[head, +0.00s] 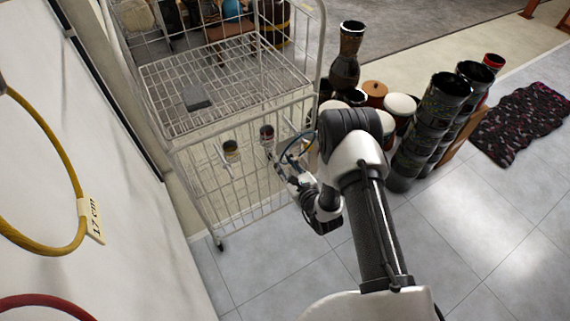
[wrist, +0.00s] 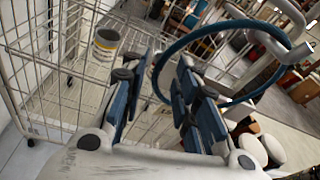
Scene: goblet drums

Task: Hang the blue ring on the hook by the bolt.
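The blue ring (wrist: 172,49) is large in the wrist view, its left side in the gap between my fingertips. It shows as a thin blue curve in the head view (head: 283,151). My gripper (wrist: 165,65) is at the cart's side panel, with its fingers apart and a visible gap around the ring's strand. A white hook (wrist: 268,35) crosses the ring's upper right part in the wrist view. I cannot tell whether the ring is around the hook or only in front of it. I cannot make out a bolt.
The white wire cart (head: 185,75) stands ahead. Several drums (head: 447,100) stand to the right. A yellow ring (head: 70,165) and a red ring (head: 45,300) are at the left wall. Front-right floor is clear.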

